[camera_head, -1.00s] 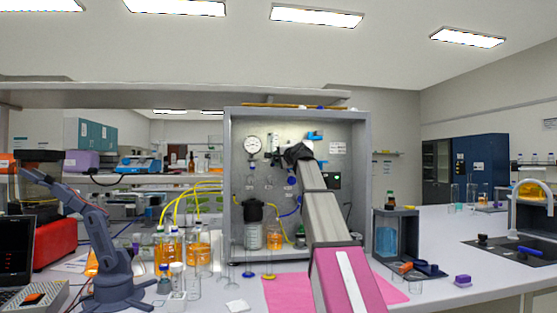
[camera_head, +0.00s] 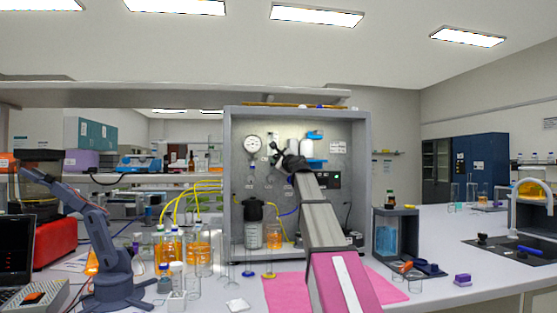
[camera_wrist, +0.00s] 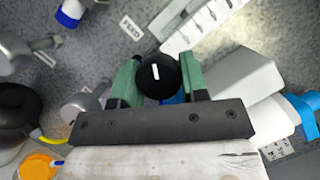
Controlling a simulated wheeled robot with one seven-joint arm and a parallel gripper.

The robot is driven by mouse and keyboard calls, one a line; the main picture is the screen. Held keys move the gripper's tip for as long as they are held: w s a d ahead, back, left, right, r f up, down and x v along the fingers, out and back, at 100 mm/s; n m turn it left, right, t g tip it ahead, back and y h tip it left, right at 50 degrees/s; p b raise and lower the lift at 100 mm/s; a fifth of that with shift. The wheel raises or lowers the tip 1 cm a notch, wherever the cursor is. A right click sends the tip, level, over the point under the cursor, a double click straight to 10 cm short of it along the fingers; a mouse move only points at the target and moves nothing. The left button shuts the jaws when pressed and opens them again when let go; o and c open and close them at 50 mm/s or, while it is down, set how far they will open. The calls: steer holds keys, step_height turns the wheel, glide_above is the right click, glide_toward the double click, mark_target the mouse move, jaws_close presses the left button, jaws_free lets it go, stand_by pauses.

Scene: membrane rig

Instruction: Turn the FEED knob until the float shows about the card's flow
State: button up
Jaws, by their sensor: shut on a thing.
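In the wrist view my gripper (camera_wrist: 160,66) has its two green fingers on either side of a round black knob (camera_wrist: 157,76) with a white pointer mark, and is shut on it. A FEED label (camera_wrist: 130,27) is on the grey panel just above the knob. A white strip with tick marks (camera_wrist: 198,26) lies above and right of it; no float can be made out. In the head view my gripper (camera_head: 290,162) is at the rig's back panel, and my arm hides part of the rig.
A round gauge (camera_head: 253,144) is at the panel's upper left. A black-lidded vessel (camera_head: 253,222) stands inside the rig. Orange bottles (camera_head: 198,246) with yellow tubes stand to the left. A pink mat (camera_head: 288,292) lies in front; a blue-liquid tank (camera_head: 388,240) stands right.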

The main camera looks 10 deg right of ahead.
steer(key=shift+m, duration=0.3)
steer(key=o, duration=0.9)
steer(key=v, duration=1)
steer(key=shift+s+f, duration=0.25)
steer(key=shift+s, duration=0.1)
stand_by(1.1)
